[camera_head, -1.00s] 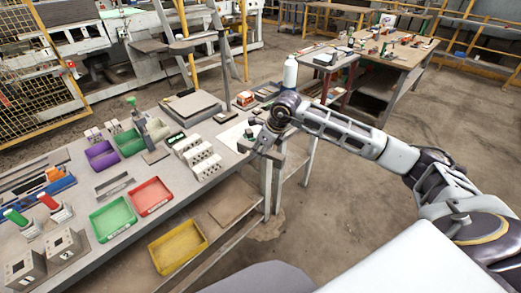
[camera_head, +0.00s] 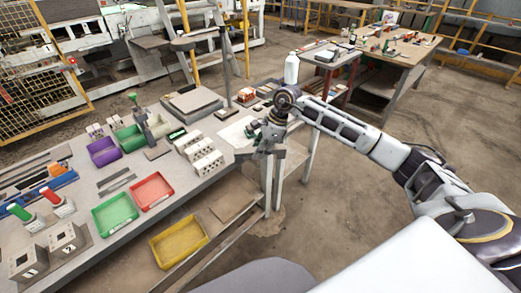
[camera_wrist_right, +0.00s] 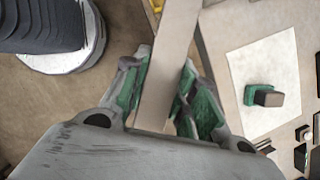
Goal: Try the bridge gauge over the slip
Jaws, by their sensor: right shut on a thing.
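My right gripper (camera_head: 268,136) is over the near right corner of the workbench. In the right wrist view its green-padded fingers (camera_wrist_right: 165,88) are shut on a flat grey-beige bar (camera_wrist_right: 170,50), apparently the bridge gauge. The bar's far end runs out of the picture. A small green piece with a dark block on it (camera_wrist_right: 265,96), possibly the slip, sits on a white sheet (camera_wrist_right: 262,60) to the right of the bar, apart from it. The sheet also shows in the head view (camera_head: 233,133), beside the gripper. My left gripper is not in view.
The workbench holds green (camera_head: 115,213), red (camera_head: 152,191) and purple (camera_head: 103,152) trays, pale slotted blocks (camera_head: 203,155) and a stand with a green knob (camera_head: 140,115). A white bottle (camera_head: 291,69) stands behind my right wrist. A yellow tray (camera_head: 179,240) is on the lower shelf.

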